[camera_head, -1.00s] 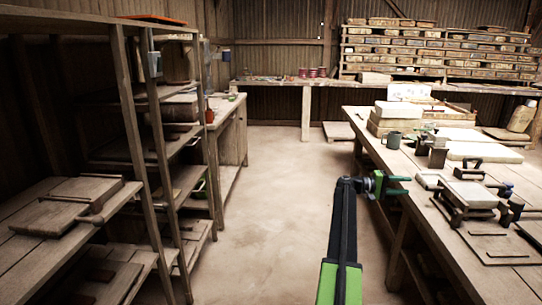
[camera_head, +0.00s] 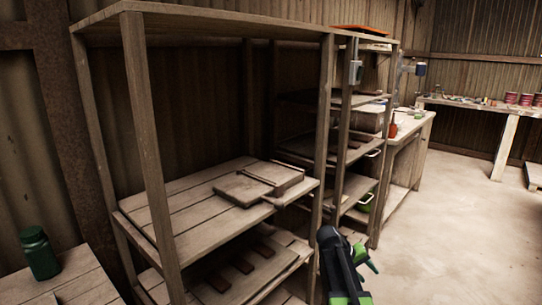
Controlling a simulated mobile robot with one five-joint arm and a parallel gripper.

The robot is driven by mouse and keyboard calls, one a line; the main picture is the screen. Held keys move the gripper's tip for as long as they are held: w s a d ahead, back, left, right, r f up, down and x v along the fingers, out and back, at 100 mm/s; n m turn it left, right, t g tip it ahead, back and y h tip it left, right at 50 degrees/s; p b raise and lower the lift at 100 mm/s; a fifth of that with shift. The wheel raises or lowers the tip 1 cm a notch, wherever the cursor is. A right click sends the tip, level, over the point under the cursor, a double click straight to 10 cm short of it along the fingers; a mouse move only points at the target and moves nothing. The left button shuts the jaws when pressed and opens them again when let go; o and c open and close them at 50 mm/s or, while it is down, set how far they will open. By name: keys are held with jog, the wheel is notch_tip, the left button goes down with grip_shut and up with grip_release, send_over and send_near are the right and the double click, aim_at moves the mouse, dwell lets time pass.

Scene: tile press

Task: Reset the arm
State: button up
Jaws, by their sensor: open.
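My gripper (camera_head: 368,262) shows at the lower middle right, at the end of my black and green arm. It is small in the picture, with a green finger pointing to the lower right. It is open, and I see nothing held in it. It appears in front of the right part of the wooden shelving, over the edge of the bare floor. Part of it is hidden behind my arm.
A wooden shelf rack (camera_head: 230,16) fills the middle, with a wooden press board (camera_head: 241,190) on its middle shelf. A green jar (camera_head: 40,254) stands on a bench at lower left. A workbench (camera_head: 412,124) stands beyond the rack. Open floor (camera_head: 460,220) lies to the right.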

jog(key=s+a+f+y, duration=0.25)
jog(key=s+a, duration=0.25)
jog(key=a, duration=0.3)
jog(key=s+a+f+y+p, duration=0.1)
jog(key=s+a+y, duration=0.25)
jog(key=a, duration=0.45)
jog(key=s+a+f+y, duration=0.1)
jog(key=s+a+y, duration=0.2)
jog(key=s+a, duration=0.3)
notch_tip(320, 180, up, 28)
jog(key=w+a+p, duration=0.1)
jog(key=p, duration=2.7)
jog(key=shift+f+n+g+h, duration=0.2)
jog(key=shift+n+g+h, duration=0.1)
jog(key=shift+n, duration=0.1)
